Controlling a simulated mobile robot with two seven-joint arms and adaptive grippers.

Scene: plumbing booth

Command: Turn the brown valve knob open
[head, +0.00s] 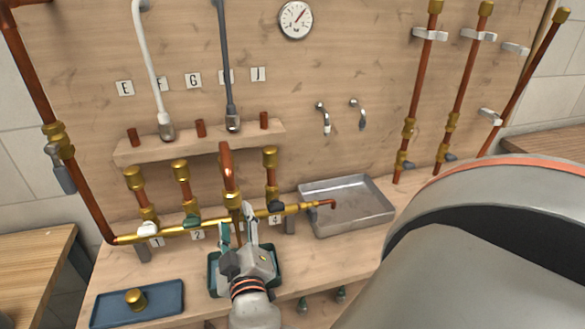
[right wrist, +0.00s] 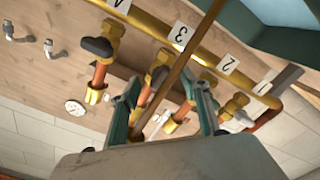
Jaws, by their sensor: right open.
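My right gripper (head: 238,232) reaches up from the bottom of the head view to the valve by label 3. In the right wrist view its two green-edged fingers (right wrist: 165,105) are open, one on each side of the valve 3 fitting. What looks like the brown valve knob (right wrist: 159,76) shows between and beyond the fingertips, partly behind a thin brown bar (right wrist: 190,58). In the head view the gripper hides this knob. I cannot tell whether a finger touches it. My left gripper is not in view.
Close neighbours on the brass manifold (head: 180,232) are a black knob (head: 276,207) at valve 4, a green knob (head: 191,221) and a white knob (head: 148,229). A metal basin (head: 345,205) stands right, a blue tray (head: 165,304) front left.

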